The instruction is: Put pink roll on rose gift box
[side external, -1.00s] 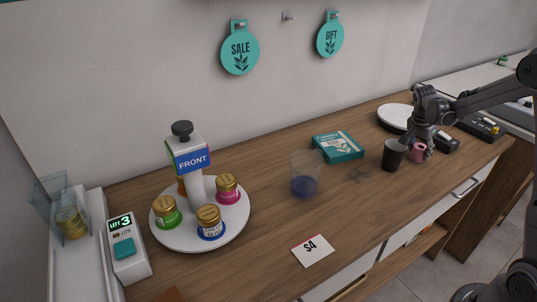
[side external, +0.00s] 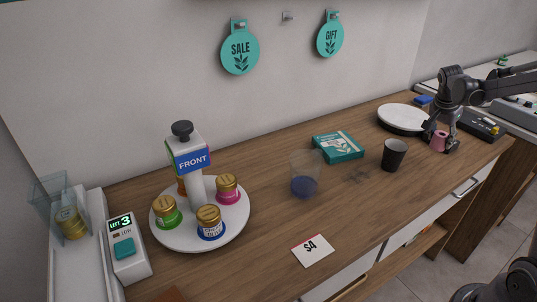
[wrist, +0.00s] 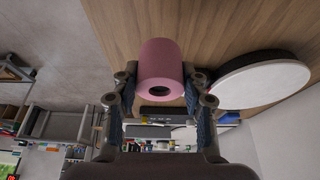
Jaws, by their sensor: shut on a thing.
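The pink roll (side external: 438,142) is between the fingers of my gripper (side external: 440,139), at the right end of the wooden counter. In the wrist view the roll (wrist: 160,58) shows its open end toward me, with my gripper (wrist: 160,90) shut on its sides. I cannot tell whether the roll touches the counter or is slightly above it. I see no rose gift box that I can identify in either view.
A black cup (side external: 394,155) stands left of my gripper. A round white-topped disc (side external: 402,118) lies behind it. A teal box (side external: 338,147), a clear glass (side external: 305,175) and a price card (side external: 312,250) are farther left. A white tray (side external: 240,222) holds several jars.

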